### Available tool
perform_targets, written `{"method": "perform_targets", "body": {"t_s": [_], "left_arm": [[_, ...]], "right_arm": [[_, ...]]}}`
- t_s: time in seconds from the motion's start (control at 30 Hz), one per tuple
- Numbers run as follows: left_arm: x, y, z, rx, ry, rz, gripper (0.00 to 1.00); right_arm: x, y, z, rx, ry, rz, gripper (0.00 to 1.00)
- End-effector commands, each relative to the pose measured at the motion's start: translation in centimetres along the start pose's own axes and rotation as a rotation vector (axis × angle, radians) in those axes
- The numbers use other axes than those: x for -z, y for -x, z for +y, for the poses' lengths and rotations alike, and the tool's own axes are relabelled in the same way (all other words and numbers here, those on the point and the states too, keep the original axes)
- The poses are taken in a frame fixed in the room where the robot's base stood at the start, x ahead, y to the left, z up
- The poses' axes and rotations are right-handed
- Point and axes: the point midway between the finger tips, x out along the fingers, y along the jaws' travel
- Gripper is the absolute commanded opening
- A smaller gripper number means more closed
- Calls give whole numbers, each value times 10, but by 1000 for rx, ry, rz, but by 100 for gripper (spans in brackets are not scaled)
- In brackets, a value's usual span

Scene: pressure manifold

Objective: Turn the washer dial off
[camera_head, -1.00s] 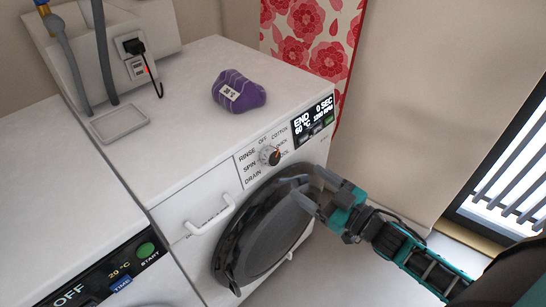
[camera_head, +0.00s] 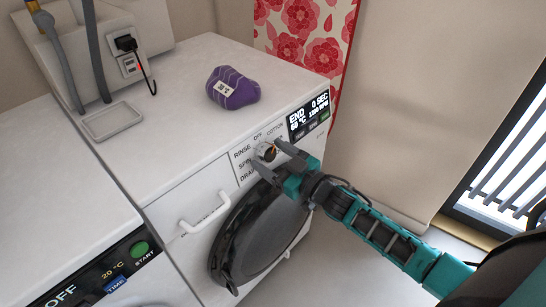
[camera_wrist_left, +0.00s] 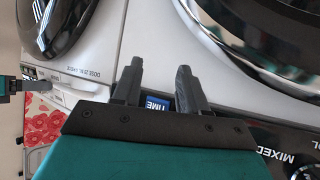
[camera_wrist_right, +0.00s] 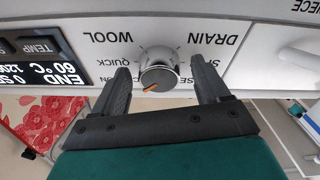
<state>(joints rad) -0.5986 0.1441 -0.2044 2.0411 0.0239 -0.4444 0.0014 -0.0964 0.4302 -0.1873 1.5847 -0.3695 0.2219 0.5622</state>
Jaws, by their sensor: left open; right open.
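The washer dial (camera_head: 268,151) is a round silver knob on the white washer's front panel, ringed by programme words such as OFF, COTTON, RINSE and DRAIN. In the right wrist view the dial (camera_wrist_right: 158,76) has an orange pointer aimed down-left, on the side of QUICK in that upside-down view, not at OFF. My right gripper (camera_head: 269,155) is open, with a finger on each side of the dial; in the right wrist view its fingers (camera_wrist_right: 160,66) show gaps to the knob. My left gripper (camera_wrist_left: 159,66) is open and empty above the neighbouring machine's panel.
The washer display (camera_head: 309,112) reads END, 0 SEC and 60 °C. The black round door (camera_head: 260,235) lies below the dial, and a white handle (camera_head: 205,212) sits left of it. A purple bag (camera_head: 233,89) lies on top. A second machine's START button (camera_head: 139,249) is at lower left.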

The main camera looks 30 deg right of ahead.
Motion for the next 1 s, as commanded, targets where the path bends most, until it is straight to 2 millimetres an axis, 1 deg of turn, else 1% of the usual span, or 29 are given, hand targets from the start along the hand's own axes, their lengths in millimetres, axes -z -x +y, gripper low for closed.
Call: {"method": "perform_targets", "body": {"t_s": [0.07,0.63,0.87,1.0], "left_arm": [[0,0,0,0,-2,-1,43],[-2,0,-3,3,-7,-4,43],[-2,0,-3,3,-7,-4,43],[-1,2,-3,4,-7,-5,43]], "right_arm": [[0,0,0,0,0,0,73],[0,0,0,0,0,0,19],[0,0,0,6,21,1,19],[0,0,1,18,72,3,19]]}}
